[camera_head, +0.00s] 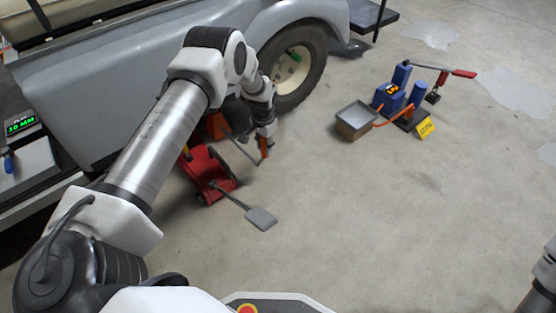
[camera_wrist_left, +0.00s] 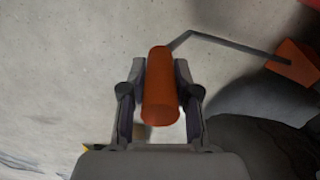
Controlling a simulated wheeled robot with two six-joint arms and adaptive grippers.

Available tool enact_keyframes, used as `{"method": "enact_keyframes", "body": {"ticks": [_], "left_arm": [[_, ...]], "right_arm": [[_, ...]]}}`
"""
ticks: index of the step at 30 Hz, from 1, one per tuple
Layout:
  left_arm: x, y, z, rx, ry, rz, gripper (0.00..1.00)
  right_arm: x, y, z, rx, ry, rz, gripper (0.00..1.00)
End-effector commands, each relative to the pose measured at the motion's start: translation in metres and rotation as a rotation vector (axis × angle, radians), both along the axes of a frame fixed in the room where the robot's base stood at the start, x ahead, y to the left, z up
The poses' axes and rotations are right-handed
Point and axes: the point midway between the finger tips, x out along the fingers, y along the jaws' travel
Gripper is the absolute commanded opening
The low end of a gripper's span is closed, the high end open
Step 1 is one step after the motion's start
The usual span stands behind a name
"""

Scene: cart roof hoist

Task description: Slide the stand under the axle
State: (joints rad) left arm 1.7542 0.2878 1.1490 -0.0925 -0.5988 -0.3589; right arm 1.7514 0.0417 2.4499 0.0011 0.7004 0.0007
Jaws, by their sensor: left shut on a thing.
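The orange stand (camera_head: 216,126) is low beside the cart (camera_head: 110,75), mostly hidden behind my left arm. A thin grey rod runs from it to an orange handle (camera_head: 264,147). My left gripper (camera_head: 265,136) is shut on that handle. In the left wrist view the orange handle (camera_wrist_left: 160,90) sits between both fingers of my left gripper (camera_wrist_left: 160,100), and part of the stand (camera_wrist_left: 294,64) shows at the right edge. The axle is hidden, so I cannot tell where the stand is relative to it. Only a piece of my right arm shows at the lower right.
A red jack (camera_head: 208,172) with a grey pedal (camera_head: 261,218) stands on the floor just in front of the stand. The cart's wheel (camera_head: 292,70) is behind my gripper. A blue pump unit (camera_head: 390,98) and grey tray (camera_head: 356,117) stand at the right. Floor between is clear.

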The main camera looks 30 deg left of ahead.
Motion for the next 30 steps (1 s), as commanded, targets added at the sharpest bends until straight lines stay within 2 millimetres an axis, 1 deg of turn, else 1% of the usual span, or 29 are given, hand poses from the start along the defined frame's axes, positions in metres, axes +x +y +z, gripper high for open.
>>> {"method": "enact_keyframes", "body": {"ticks": [1,3,6,10,18,19,21,30], "left_arm": [[0.002,0.008,-0.004,0.000,0.001,0.003,0.00],[0.004,0.015,-0.003,-0.001,0.002,0.001,0.00],[0.007,0.022,-0.003,-0.001,0.003,0.001,0.00],[0.008,0.026,-0.001,0.000,0.002,0.001,0.00],[0.010,0.028,0.000,0.003,-0.003,0.000,0.00],[0.010,0.028,0.000,0.003,-0.003,0.000,0.34],[0.010,0.028,0.000,0.003,-0.003,0.000,0.56],[0.010,0.026,0.001,0.001,-0.001,0.000,0.56]], "right_arm": [[0.000,0.000,-0.006,0.000,-0.001,-0.001,0.40],[0.001,0.000,-0.008,0.000,-0.001,-0.002,0.40],[0.001,0.000,-0.010,0.000,-0.002,-0.002,0.40],[0.001,0.000,-0.010,0.000,-0.002,-0.003,0.40],[0.001,0.000,-0.010,0.000,-0.002,-0.002,0.40],[0.001,0.000,-0.010,0.000,-0.002,-0.002,0.40],[0.001,0.000,-0.010,0.000,-0.002,-0.003,0.40],[0.001,0.000,-0.010,0.000,-0.002,-0.002,0.40]]}}
